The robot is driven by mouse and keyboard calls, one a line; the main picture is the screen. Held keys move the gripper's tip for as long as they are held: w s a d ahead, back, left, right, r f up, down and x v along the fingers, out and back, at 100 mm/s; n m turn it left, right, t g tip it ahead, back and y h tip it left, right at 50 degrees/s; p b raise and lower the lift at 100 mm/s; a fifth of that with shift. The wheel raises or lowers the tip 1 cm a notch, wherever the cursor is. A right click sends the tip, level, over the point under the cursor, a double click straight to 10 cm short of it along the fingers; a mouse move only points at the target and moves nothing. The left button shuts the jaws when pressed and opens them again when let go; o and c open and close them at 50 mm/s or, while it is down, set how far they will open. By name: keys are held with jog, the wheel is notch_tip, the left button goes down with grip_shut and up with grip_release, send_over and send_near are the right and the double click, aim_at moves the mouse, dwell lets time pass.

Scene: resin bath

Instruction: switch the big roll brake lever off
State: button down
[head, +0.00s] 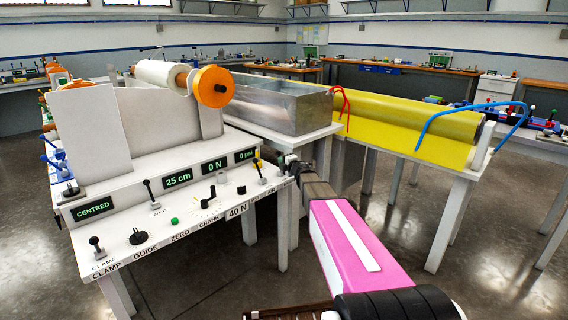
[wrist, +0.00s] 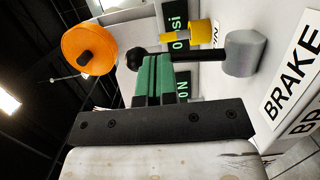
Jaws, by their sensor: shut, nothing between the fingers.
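The brake lever (wrist: 205,55) shows in the wrist view as a dark rod with a black ball knob (wrist: 135,60) at its left end and a grey base (wrist: 245,53) at its right. A BRAKE label (wrist: 295,72) lies beside the base. My gripper (wrist: 154,66) is shut and empty, its green fingertips right at the rod near the knob; I cannot tell whether they touch it. In the head view my gripper (head: 291,164) is at the right end of the control panel, and I cannot make out the brake lever there. The big roll (head: 160,75) has an orange end disc (head: 213,86).
The panel has green displays (head: 178,178) and other levers (head: 151,194). A clear-walled bath (head: 285,103) and a yellow-covered table (head: 400,125) stand behind my arm.

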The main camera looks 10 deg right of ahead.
jog(key=shift+x, duration=1.35)
jog(key=shift+w+a+r, duration=0.1)
jog(key=shift+a, duration=0.25)
